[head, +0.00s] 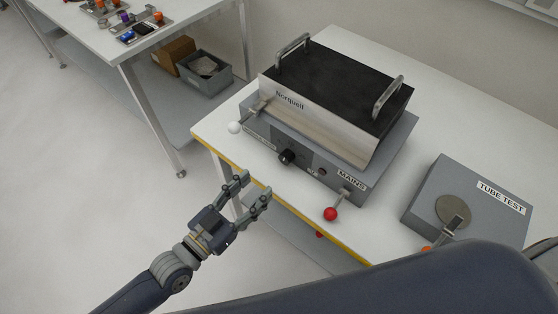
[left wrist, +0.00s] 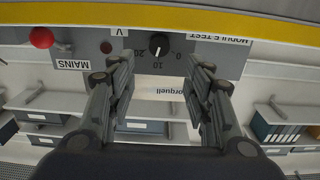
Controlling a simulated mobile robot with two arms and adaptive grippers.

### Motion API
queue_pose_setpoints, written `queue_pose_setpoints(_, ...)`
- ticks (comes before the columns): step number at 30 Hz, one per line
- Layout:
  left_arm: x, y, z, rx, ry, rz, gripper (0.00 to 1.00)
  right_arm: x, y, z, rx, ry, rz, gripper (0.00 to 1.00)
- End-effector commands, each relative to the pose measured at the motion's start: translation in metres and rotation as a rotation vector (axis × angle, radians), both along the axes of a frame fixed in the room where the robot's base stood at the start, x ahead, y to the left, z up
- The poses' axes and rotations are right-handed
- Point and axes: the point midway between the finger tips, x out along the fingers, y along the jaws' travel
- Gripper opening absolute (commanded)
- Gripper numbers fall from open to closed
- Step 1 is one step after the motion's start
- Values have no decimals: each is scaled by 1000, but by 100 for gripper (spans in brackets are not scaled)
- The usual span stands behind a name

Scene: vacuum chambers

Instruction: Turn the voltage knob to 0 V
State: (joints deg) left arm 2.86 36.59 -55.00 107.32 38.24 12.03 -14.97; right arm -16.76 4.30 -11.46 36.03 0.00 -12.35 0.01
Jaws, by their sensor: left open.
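The black voltage knob (head: 287,157) sits on the front of the grey power unit (head: 263,143). In the left wrist view the knob (left wrist: 158,44) shows a light pointer mark, which seems to lie near the 10 on its scale rather than at the 0. My left gripper (head: 255,185) is open and empty, in front of the unit and apart from the knob. In the left wrist view its two fingers (left wrist: 160,78) stand apart, with the knob beyond them, roughly between their tips. My right gripper is not in view.
A red-ball lever (head: 330,214) by the MAINS label and a white-ball lever (head: 234,127) flank the knob. A small indicator (head: 322,172) is beside it. The TUBE TEST box (head: 480,185) stands at right. The bench has a yellow front edge (head: 335,246).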

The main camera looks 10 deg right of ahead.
Motion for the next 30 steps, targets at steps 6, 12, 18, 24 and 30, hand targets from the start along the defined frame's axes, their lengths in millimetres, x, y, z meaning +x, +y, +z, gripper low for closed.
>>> queue_pose_setpoints(6, 25, -31, 2, -3, -1, 1, 47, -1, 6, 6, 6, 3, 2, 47)
queue_pose_setpoints(12, 47, -60, 1, 0, 0, 1, 47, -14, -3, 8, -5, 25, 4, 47)
queue_pose_setpoints(18, 59, -75, 0, 0, 1, 1, 47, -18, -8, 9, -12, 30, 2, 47)
queue_pose_setpoints(24, 62, -78, -1, 2, 3, 1, 47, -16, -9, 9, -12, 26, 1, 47)
queue_pose_setpoints(30, 62, -78, -1, 2, 1, 1, 35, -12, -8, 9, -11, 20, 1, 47)
